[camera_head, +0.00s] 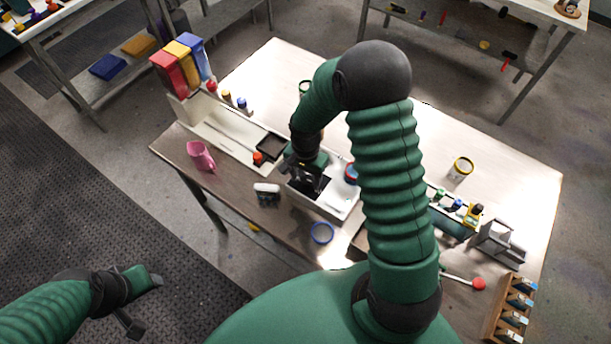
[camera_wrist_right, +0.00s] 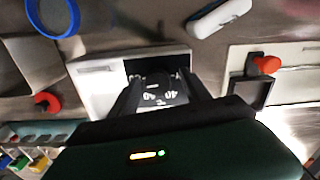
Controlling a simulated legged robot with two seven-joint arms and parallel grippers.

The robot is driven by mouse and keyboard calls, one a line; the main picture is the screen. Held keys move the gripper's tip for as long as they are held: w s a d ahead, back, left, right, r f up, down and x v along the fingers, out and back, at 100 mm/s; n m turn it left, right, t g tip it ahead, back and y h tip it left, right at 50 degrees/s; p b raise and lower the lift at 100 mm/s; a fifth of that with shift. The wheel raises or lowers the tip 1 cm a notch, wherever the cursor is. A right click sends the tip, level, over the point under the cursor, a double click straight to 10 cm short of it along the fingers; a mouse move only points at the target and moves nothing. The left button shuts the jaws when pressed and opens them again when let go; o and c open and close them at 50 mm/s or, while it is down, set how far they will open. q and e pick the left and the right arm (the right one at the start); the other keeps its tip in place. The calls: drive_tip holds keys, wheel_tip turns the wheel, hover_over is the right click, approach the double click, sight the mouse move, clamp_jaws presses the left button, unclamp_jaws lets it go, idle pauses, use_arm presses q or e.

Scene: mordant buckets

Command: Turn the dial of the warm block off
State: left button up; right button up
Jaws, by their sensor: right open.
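The warm block (camera_head: 338,203) is a white box with a dark recessed part, standing on the table near its front edge. In the right wrist view the white box (camera_wrist_right: 98,82) shows a black section with a dark dial (camera_wrist_right: 160,92) bearing pale numbers. My right gripper (camera_head: 305,178) is over the dark part in the head view. In the wrist view its open fingers (camera_wrist_right: 162,82) stand either side of the dial; I cannot tell whether they touch it. My left gripper (camera_head: 143,298) is open and empty, away from the table at lower left.
A blue ring (camera_head: 321,233) and a white-and-black brush-like thing (camera_head: 267,188) lie near the block.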

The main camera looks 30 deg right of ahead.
use_arm(q)
drive_tip(key=shift+d, duration=0.2)
use_arm(e)
drive_tip(key=shift+d, duration=0.2)
drive_tip(key=shift+c, duration=0.2)
drive_tip(key=shift+s, duration=0.1)
drive_tip(key=shift+c, duration=1.2)
drive_tip(key=shift+f, duration=0.1)
clamp_jaws()
